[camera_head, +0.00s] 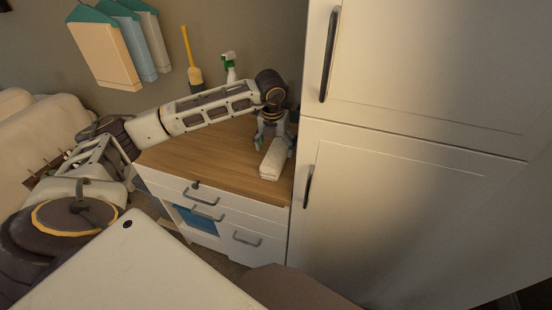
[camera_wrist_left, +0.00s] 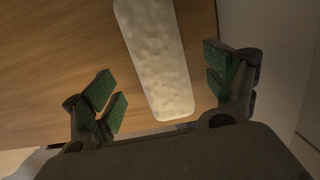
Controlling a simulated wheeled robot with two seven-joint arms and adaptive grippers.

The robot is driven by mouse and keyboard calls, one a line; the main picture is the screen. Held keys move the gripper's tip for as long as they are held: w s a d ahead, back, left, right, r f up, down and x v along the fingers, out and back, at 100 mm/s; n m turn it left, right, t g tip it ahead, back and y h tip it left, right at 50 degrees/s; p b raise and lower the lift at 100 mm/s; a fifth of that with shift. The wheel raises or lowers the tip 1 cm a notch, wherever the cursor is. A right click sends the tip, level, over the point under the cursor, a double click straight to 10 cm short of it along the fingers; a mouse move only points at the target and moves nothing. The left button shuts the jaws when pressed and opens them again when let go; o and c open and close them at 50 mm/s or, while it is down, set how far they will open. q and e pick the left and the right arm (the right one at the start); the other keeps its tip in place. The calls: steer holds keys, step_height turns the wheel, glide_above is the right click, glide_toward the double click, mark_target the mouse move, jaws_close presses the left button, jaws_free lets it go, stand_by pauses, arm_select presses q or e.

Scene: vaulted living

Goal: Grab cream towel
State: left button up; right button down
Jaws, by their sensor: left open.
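The cream towel (camera_head: 271,160) is a folded, pale oblong lying on the wooden top of the white drawer cabinet, near its right front corner. My left gripper (camera_head: 273,145) is above it, pointing down, with its fingers around the towel's far part in the head view. In the left wrist view the towel (camera_wrist_left: 155,60) lies between the two spread green-padded fingers of the left gripper (camera_wrist_left: 168,90), with a gap on each side. The left gripper is open and holds nothing. My right gripper is not in view.
A tall white cupboard (camera_head: 400,190) stands close to the right of the towel. A green-and-white spray bottle (camera_head: 230,68) and a yellow-handled brush (camera_head: 194,75) stand at the back of the wooden top (camera_head: 190,155). Its left part is clear.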

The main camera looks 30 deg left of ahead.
mark_target(276, 152)
arm_select(q)
steer(key=shift+f, duration=0.1)
steer(key=shift+w+a+f+p, duration=0.1)
steer(key=shift+w+f+p, duration=0.1)
steer(key=shift+f, duration=1.05)
steer(key=shift+w+f+p, duration=0.15)
steer(key=shift+w+f, duration=0.05)
steer(key=shift+f, duration=1.05)
steer(key=shift+c, duration=0.3)
steer(key=c, duration=1.1)
steer(key=shift+r, duration=0.2)
step_height(276, 152, up, 10)
steer(key=shift+f+b, duration=0.15)
steer(key=shift+b, duration=0.15)
